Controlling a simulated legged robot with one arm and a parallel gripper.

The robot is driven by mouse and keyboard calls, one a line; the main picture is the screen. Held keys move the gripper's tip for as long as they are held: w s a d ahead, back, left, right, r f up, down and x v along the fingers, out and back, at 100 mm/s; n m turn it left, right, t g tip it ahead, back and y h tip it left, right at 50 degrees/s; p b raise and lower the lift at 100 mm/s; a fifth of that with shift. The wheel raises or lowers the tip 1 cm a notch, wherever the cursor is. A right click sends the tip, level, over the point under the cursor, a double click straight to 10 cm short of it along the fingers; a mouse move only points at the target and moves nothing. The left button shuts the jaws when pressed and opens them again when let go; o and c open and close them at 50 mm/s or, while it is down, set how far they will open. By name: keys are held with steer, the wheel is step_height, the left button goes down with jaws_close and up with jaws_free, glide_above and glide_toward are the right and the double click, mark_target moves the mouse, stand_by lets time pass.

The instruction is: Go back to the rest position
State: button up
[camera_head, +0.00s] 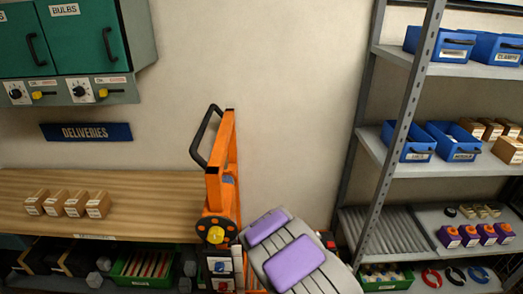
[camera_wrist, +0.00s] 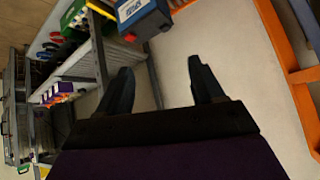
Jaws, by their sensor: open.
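My gripper (camera_wrist: 159,65) shows in the wrist view with its two dark fingers spread wide apart. Nothing is between them; pale floor or wall shows in the gap. In the head view my grey arm with purple pads reaches up from the bottom middle, and the fingers cannot be made out there.
An orange frame (camera_head: 213,190) with a black handle stands close left of my arm; orange bars (camera_wrist: 290,75) also show in the wrist view. A metal shelf rack (camera_head: 400,120) holds blue bins at right. A wooden bench (camera_head: 150,190) with several small boxes is at left.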

steer(key=s+d+r+g+b, duration=0.1)
steer(key=s+d+r+g, duration=0.15)
steer(key=s+r, duration=0.5)
steer(key=s+d+r+g, duration=0.1)
steer(key=s+r+g, duration=0.2)
steer(key=s+r, duration=0.45)
steer(key=s+r+n+g+y, duration=0.1)
steer(key=s+r, duration=0.3)
steer(key=s, duration=0.5)
steer(key=s+a+r+n+g, duration=0.1)
steer(key=s+r, duration=0.3)
steer(key=s, duration=0.6)
steer(key=s+r+n+g+y+b, duration=0.1)
steer(key=s+r+n+g, duration=0.1)
steer(key=s, duration=0.8)
steer(key=shift+a+r+n+y, duration=0.35)
steer(key=shift+r+n, duration=0.35)
steer(key=shift+r, duration=0.25)
steer(key=shift+w+a+g, duration=0.1)
steer(key=shift+g, duration=0.15)
